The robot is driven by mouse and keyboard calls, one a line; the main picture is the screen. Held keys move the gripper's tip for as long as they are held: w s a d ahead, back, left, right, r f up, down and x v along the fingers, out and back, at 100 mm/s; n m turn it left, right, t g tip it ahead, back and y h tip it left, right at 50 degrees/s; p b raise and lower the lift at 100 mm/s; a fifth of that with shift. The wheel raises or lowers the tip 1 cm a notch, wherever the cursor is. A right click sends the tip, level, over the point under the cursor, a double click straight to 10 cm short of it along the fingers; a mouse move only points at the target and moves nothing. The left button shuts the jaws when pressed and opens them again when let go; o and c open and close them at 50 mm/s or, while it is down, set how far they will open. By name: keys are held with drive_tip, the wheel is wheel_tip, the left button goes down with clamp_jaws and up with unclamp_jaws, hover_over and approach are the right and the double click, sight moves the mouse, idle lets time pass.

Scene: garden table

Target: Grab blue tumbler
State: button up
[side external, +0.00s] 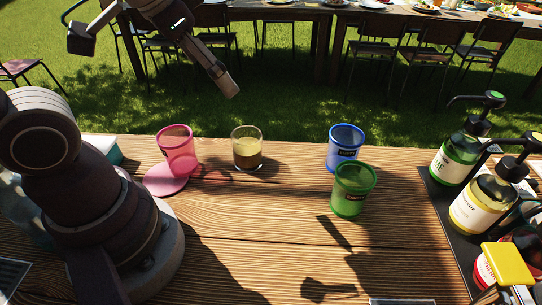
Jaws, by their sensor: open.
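The blue tumbler (345,147) stands upright on the wooden table, right of centre, near the far edge. My gripper (228,87) hangs in the upper left part of the side external view, well above the table and left of the blue tumbler. It is open and nothing shows in it. Its fingers overlap from this side.
A pink tumbler (177,150) stands by a pink disc (166,180) on the left. Pump bottles (455,155) crowd a dark tray (440,203) on the right.

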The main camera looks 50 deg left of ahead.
drive_tip(key=w+d+m+g, duration=0.1)
drive_tip(key=w+d+m, duration=0.15)
drive_tip(key=w, duration=0.45)
drive_tip(key=m+g+h, duration=0.1)
drive_tip(key=m+h, duration=0.2)
drive_tip(key=m, duration=0.2)
approach(347, 136)
wheel_tip(347, 136, up, 3)
drive_tip(key=s+d, duration=0.1)
drive_tip(key=s, duration=0.2)
drive_tip(key=x, duration=1.1)
drive_tip(key=shift+w, duration=0.1)
drive_tip(key=c, duration=1.3)
drive_tip(key=shift+o, duration=0.2)
drive_tip(key=shift+r, duration=0.1)
